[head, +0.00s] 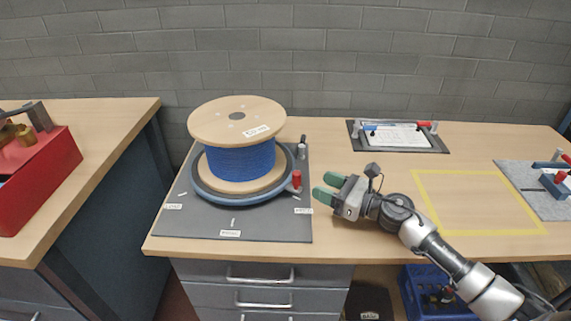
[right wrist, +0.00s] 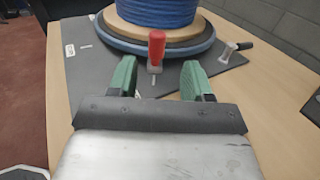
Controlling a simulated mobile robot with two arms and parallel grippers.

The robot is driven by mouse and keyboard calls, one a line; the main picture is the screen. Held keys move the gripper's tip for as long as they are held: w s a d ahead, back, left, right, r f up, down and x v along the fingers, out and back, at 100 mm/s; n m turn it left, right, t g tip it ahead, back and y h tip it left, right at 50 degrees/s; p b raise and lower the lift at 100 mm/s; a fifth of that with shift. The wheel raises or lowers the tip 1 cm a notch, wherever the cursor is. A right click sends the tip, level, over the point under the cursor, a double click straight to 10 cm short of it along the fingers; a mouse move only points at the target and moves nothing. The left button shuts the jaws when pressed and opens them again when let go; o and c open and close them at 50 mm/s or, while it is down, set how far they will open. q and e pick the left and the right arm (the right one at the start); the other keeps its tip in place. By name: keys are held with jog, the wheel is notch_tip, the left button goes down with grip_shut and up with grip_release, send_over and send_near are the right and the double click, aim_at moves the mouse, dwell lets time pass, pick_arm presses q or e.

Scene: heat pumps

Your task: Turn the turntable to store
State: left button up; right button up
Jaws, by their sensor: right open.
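The turntable (head: 212,197) is a round blue-grey disc on a dark grey base plate (head: 270,226). A wooden spool wound with blue cable (head: 241,159) stands on it. A red upright handle (head: 297,180) is fixed at the disc's right edge; it also shows in the right wrist view (right wrist: 157,46). Small white labels lie on the plate at left, front and right, too small to read surely. My right gripper (head: 329,187) is open just right of the handle. In the wrist view the handle stands ahead, between the green fingertips (right wrist: 157,78), apart from them. My left gripper is not in view.
A small lever (head: 302,147) stands at the plate's back right. A framed white sheet (head: 398,135) lies at the back. A yellow outlined square (head: 480,202) is empty. A grey mat (head: 536,188) with a blue-and-red device is at right. A red toolbox (head: 40,175) sits on the left bench.

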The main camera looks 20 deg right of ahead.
aim_at(299, 173)
jog(key=x, duration=0.3)
jog(key=p+x, duration=0.1)
jog(key=shift+a+r, duration=0.35)
jog(key=x, duration=0.3)
jog(key=shift+w+f+p, duration=0.1)
jog(key=shift+f+p, duration=0.1)
jog(key=shift+p, duration=0.1)
jog(key=shift+x, duration=1)
jog(key=shift+f, duration=0.1)
jog(key=shift+c, duration=0.8)
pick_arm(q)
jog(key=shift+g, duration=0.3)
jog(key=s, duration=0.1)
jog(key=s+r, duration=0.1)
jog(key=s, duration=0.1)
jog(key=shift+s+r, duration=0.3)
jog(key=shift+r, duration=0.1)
pick_arm(e)
grip_shut()
